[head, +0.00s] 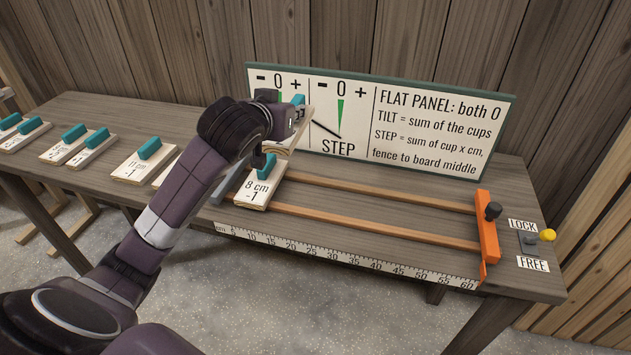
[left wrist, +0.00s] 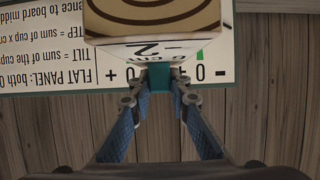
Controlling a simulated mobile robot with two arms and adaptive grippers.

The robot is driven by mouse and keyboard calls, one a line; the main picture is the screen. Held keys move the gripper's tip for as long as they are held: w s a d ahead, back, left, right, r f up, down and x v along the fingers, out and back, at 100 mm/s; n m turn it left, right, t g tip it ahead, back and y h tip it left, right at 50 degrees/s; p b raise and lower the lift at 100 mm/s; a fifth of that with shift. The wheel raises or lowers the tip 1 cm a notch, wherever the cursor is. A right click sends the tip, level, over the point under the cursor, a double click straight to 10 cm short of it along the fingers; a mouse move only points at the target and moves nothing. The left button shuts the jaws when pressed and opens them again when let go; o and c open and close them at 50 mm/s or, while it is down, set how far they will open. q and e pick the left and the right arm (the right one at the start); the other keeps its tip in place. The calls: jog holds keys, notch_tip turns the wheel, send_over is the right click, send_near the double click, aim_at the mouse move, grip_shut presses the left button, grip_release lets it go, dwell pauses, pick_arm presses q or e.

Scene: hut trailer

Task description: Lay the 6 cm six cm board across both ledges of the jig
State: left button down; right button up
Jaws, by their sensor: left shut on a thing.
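My left gripper (head: 290,113) is shut on the teal handle of a pale board (head: 303,130), held above the left end of the jig. In the left wrist view, the fingers (left wrist: 160,82) clamp the teal handle, and the board (left wrist: 150,22) shows end grain and an upside-down label with "-2" and partly hidden "cm". The jig has two brown ledges (head: 365,226) running left to right. A board marked "8 cm -1" (head: 253,192) lies at their left end, partly hidden behind my arm. My right gripper is not in view.
An orange end piece (head: 487,232) with a black knob closes the right end. A LOCK/FREE lever with a yellow knob (head: 547,235) sits beside it. The sign panel (head: 420,125) stands behind. Several boards with teal handles (head: 130,166) lie at left. The ledges are bare right of the 8 cm board.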

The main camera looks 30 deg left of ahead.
pick_arm(q)
jog(key=shift+f+b, duration=0.3)
jog(key=shift+f, duration=8.65)
jog(key=shift+f, duration=0.1)
jog(key=c, duration=1.8)
grip_release()
